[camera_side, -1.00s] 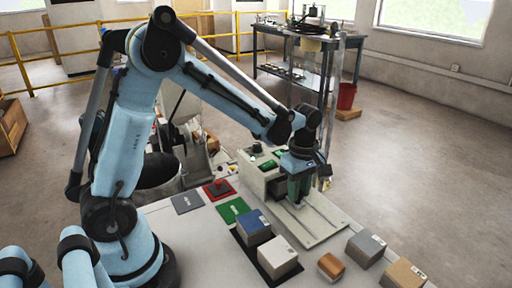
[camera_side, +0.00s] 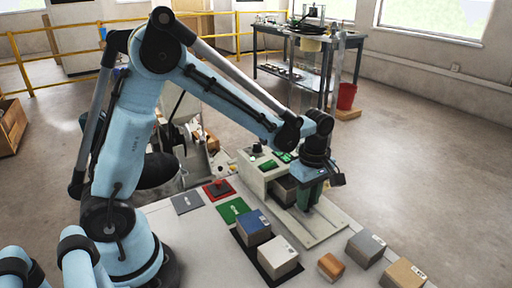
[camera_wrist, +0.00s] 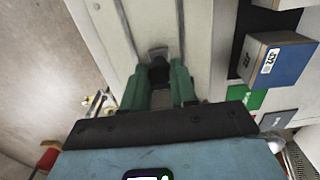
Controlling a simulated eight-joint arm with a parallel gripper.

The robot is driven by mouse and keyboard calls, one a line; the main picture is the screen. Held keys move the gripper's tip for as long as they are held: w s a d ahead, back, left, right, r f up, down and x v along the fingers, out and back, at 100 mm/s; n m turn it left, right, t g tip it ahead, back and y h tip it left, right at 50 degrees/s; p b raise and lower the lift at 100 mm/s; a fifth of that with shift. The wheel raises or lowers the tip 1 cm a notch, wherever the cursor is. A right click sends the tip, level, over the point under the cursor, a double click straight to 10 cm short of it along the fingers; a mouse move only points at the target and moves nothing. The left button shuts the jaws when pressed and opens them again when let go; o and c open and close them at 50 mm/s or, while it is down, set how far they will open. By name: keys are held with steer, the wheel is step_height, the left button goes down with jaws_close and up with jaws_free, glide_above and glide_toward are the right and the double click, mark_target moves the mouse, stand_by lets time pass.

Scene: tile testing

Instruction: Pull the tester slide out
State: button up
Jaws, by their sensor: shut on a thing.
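The tester (camera_side: 256,172) is a pale box with green-lit parts on top, standing at the back of the bench. Its slide track (camera_side: 322,230) is a pale, grooved plate running from the tester toward the front right. My gripper (camera_side: 306,204) has green fingers and points down over this track, just in front of the tester. In the wrist view my gripper (camera_wrist: 159,78) is shut on the slide handle (camera_wrist: 158,53), a small grey and dark piece. The fingers hide part of it. A dark brownish block (camera_side: 285,188) shows between the tester and my fingers.
A blue-grey block (camera_side: 253,226) and a pale block (camera_side: 278,256) sit on a black pad left of the track.

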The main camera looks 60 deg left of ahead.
steer(key=shift+d, duration=3.1)
steer(key=o, duration=0.9)
steer(key=shift+c, duration=0.2)
steer(key=shift+r, duration=0.15)
steer(key=shift+r, duration=2.9)
steer(key=s+a+r+m+t, duration=0.4)
steer(key=s+a+m+t, duration=0.3)
steer(key=m, duration=1.1)
steer(key=s+a, duration=0.1)
steer(key=s, duration=0.3)
steer(key=shift+s+a, duration=0.2)
steer(key=shift+a, duration=0.15)
